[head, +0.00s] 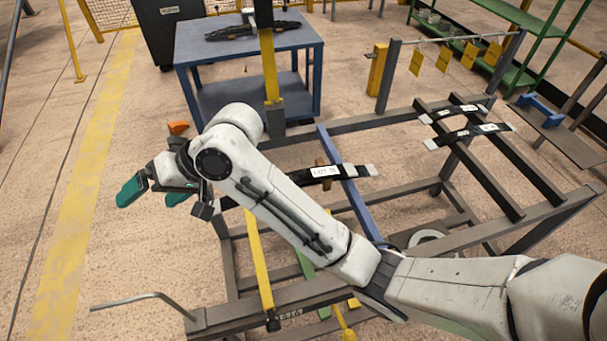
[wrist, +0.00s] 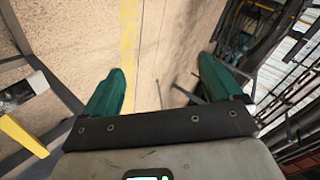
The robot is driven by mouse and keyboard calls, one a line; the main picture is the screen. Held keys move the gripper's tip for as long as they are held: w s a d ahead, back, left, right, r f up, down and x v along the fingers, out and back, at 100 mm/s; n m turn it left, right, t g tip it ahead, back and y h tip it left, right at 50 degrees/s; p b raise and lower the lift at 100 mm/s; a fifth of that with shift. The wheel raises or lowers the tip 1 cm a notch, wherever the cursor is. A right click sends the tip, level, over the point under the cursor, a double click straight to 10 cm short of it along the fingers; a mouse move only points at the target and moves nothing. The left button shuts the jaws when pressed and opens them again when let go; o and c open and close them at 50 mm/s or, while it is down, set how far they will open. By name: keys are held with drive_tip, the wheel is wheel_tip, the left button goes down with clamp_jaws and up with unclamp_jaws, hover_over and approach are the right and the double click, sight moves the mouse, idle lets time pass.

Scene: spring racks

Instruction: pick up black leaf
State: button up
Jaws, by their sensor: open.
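Several black leaves with pale ends and white labels are in the head view. One black leaf (head: 322,173) lies across the blue bar of the near rack, partly hidden behind my arm. Two more, an upper black leaf (head: 452,114) and a lower black leaf (head: 468,134), lie across the dark rails at the right. My gripper (head: 155,191) has green fingertips and is left of the rack, apart from all the leaves. In the wrist view my gripper (wrist: 163,88) is open and empty, with floor between the fingers.
The metal rack (head: 400,119) fills the middle and right, with a yellow post (head: 269,65) near my arm. A blue table (head: 190,50) behind carries dark parts (head: 253,30). A green shelf (head: 545,50) stands at the back right.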

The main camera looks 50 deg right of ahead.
drive_tip(key=w+d+m+g, duration=0.1)
drive_tip(key=w+d, duration=0.1)
drive_tip(key=w, duration=0.1)
drive_tip(key=m+g+h, duration=0.3)
drive_tip(key=m+g, duration=0.2)
drive_tip(key=m, duration=1.1)
approach(302, 175)
drive_tip(key=x, duration=0.2)
drive_tip(key=shift+w+a+f, duration=0.1)
drive_tip(key=shift+w+f, duration=0.05)
drive_tip(key=shift+f, duration=0.1)
drive_tip(key=shift+p+x, duration=0.5)
drive_tip(key=shift+x, duration=2.5)
drive_tip(key=shift+f, duration=0.1)
drive_tip(key=c, duration=1.4)
